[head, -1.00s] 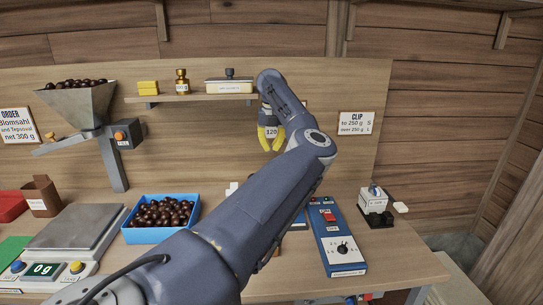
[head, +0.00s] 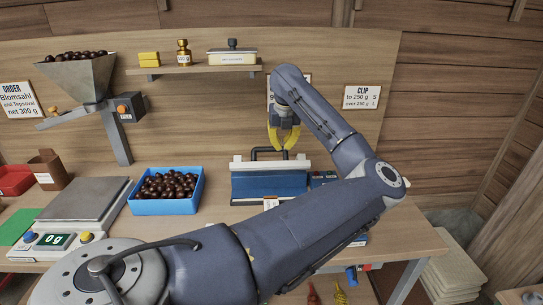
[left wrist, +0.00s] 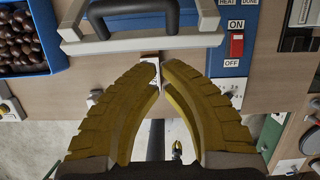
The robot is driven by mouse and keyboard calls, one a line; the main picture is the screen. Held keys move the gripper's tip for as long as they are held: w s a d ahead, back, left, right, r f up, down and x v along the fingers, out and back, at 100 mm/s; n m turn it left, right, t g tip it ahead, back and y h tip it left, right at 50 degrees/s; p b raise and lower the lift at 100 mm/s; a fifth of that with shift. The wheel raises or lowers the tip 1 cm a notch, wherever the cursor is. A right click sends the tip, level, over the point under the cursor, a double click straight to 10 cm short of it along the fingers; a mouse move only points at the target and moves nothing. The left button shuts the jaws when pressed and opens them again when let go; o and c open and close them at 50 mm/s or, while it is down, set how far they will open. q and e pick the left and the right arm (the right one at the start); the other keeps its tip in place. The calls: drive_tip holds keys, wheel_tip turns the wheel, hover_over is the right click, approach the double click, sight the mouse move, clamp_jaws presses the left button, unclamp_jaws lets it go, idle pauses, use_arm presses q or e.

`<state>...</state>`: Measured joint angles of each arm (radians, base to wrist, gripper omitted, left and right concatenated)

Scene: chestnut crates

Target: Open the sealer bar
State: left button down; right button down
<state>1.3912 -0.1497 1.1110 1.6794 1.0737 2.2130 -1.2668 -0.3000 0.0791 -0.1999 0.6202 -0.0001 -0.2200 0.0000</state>
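The sealer (head: 268,188) is a blue unit on the bench with a light bar along its top and a black loop handle (head: 268,151). The bar looks lowered. My left gripper (head: 284,149) has yellow fingers and hangs close above the handle's right part in the head view. In the left wrist view the handle (left wrist: 135,22) lies beyond the fingertips, apart from them. The left fingertips (left wrist: 160,66) are drawn together with nothing between them. My left forearm hides the sealer's front right.
A blue crate of chestnuts (head: 134,207) stands left of the sealer. A scale (head: 46,239) is farther left. A shelf (head: 195,69) and a wall sign (head: 361,97) are behind. An ON/OFF switch (left wrist: 236,45) sits beside the handle.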

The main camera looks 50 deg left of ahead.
sight(271, 163)
use_arm(q)
drive_tip(key=s+r, duration=0.1)
drive_tip(key=s, duration=0.3)
drive_tip(key=shift+m+t+y, duration=0.3)
drive_tip(key=x, duration=1)
drive_tip(key=shift+s+a, duration=0.15)
drive_tip(key=shift+w+a+r, duration=0.35)
drive_tip(key=shift+w+a, duration=0.35)
drive_tip(key=shift+a, duration=0.15)
drive_tip(key=shift+w+a+r, duration=0.1)
drive_tip(key=shift+w+a, duration=0.5)
drive_tip(key=shift+a, duration=0.05)
